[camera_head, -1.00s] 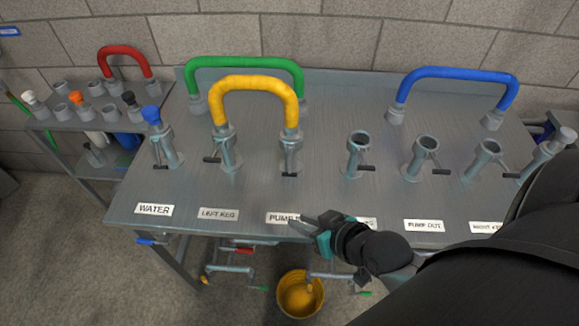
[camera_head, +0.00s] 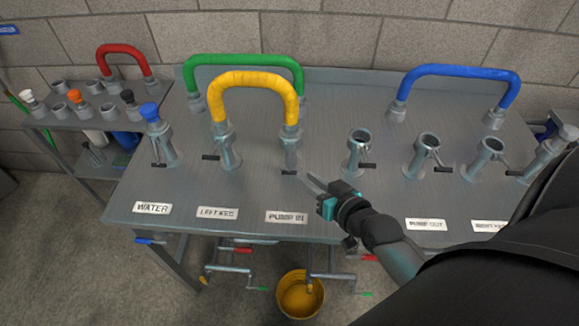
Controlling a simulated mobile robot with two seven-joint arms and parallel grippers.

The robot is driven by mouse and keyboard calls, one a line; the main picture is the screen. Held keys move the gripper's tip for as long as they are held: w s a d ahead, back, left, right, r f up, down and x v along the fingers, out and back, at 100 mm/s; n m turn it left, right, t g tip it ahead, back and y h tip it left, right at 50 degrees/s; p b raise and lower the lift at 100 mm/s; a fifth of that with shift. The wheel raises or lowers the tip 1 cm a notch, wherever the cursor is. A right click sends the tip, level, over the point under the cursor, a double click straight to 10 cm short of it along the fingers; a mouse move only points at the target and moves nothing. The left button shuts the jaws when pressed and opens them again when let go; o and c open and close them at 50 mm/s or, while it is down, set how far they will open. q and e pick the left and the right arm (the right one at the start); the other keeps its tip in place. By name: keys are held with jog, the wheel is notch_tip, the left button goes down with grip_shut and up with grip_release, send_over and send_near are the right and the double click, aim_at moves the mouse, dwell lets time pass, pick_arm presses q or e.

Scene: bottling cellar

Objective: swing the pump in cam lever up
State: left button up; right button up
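The pump in port (camera_head: 290,152) is an upright grey fitting behind the label "PUMP IN" (camera_head: 287,217). One end of the yellow hose (camera_head: 258,80) sits on it; the other end sits on the left keg port (camera_head: 228,150). The pump in cam lever (camera_head: 288,173) is a short dark-tipped handle low on the front of its port, pointing down toward me. My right gripper (camera_head: 304,178) is just right of and in front of this lever, apparently not touching it. Its thin fingers hold nothing visible; their gap is unclear. My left gripper is out of view.
Bare ports (camera_head: 359,148) stand to the right, and a blue hose (camera_head: 460,72) arches behind them. A green hose (camera_head: 245,60) arches behind the yellow one. A side shelf (camera_head: 75,112) holds caps and a red hose (camera_head: 124,48). A yellow bucket (camera_head: 300,297) is below the bench.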

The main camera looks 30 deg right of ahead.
aim_at(290, 169)
jog(key=b+x, duration=0.2)
jog(key=x, duration=0.7)
grip_shut()
dwell(1.4)
